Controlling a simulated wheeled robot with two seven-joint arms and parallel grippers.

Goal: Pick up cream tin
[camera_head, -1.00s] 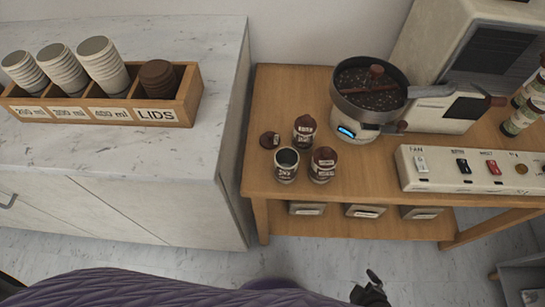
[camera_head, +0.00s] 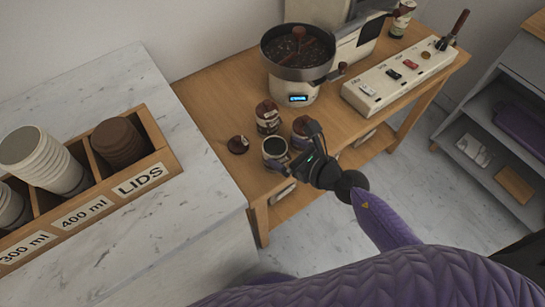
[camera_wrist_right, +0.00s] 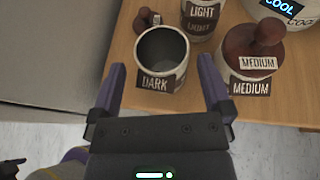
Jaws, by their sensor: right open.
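A cream-coloured tin (camera_head: 275,150) stands upright and open, without its lid, near the table's left front edge. In the right wrist view this tin (camera_wrist_right: 162,48) has a DARK label and a dark inside. My right gripper (camera_head: 297,149) is open and empty. Its purple fingers (camera_wrist_right: 161,68) lie on either side of the open tin's near side, with a gap on each side. Two similar tins have brown lids: the LIGHT one (camera_head: 268,118) behind and the MEDIUM one (camera_head: 301,128) to the right. A dark part at the wrist view's lower left may be my left gripper (camera_wrist_right: 12,167).
A loose brown lid (camera_head: 238,145) lies left of the tins. A roaster (camera_head: 294,95) stands behind them, and a switch panel (camera_head: 399,76) is at the right. The marble counter (camera_head: 120,225) with a cup and lid box (camera_head: 158,172) is at the left.

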